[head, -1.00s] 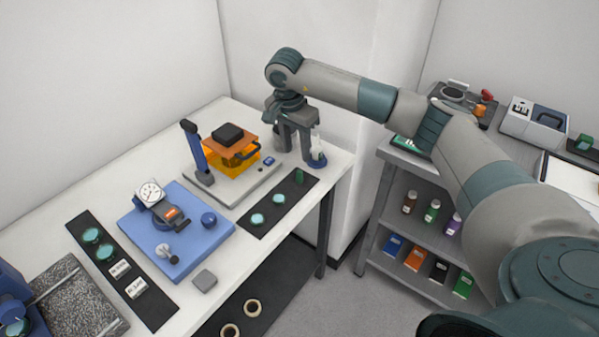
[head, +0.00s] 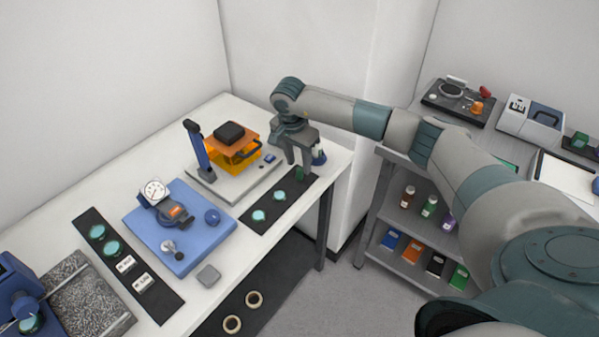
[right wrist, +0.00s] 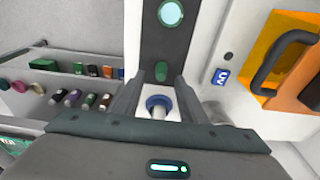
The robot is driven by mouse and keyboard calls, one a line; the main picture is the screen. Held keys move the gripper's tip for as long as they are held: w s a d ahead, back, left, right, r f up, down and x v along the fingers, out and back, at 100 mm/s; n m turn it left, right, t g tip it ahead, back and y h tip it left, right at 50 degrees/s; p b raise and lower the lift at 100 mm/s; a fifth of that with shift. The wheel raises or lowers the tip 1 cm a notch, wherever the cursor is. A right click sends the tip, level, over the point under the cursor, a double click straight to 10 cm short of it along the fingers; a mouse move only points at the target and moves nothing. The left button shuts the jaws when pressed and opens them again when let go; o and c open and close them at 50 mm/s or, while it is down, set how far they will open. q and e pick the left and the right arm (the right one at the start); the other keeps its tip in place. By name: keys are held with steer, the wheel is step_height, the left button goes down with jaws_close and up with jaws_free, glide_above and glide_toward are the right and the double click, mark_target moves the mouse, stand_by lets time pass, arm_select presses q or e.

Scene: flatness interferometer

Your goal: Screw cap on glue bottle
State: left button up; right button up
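The glue bottle (head: 319,157) appears to be the slim white bottle in a blue base at the bench's right end, partly hidden by my right gripper. In the right wrist view its white body and blue ring (right wrist: 158,102) show between my fingers, close to the palm. A small green cylinder (head: 299,174), perhaps the cap, stands on the black mat; it also shows in the right wrist view (right wrist: 161,71). Contact cannot be told. My left gripper is out of view.
The black mat (head: 270,220) also holds teal discs. Behind it is a grey plate with an orange-topped device (head: 238,152). A blue plate with a dial gauge (head: 155,191) lies to the left. A shelf cart (head: 385,185) stands right of the bench.

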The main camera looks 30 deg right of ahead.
mark_target(299, 168)
steer(key=shift+w+d+f+p, duration=0.1)
steer(key=shift+f+p, duration=0.55)
steer(key=shift+p, duration=0.05)
step_height(299, 168, down, 2)
steer(key=shift+w+d+f+p, duration=0.1)
steer(key=shift+p, duration=0.35)
steer(key=shift+d+f, duration=0.1)
steer(key=shift+f, duration=0.25)
jaws_close()
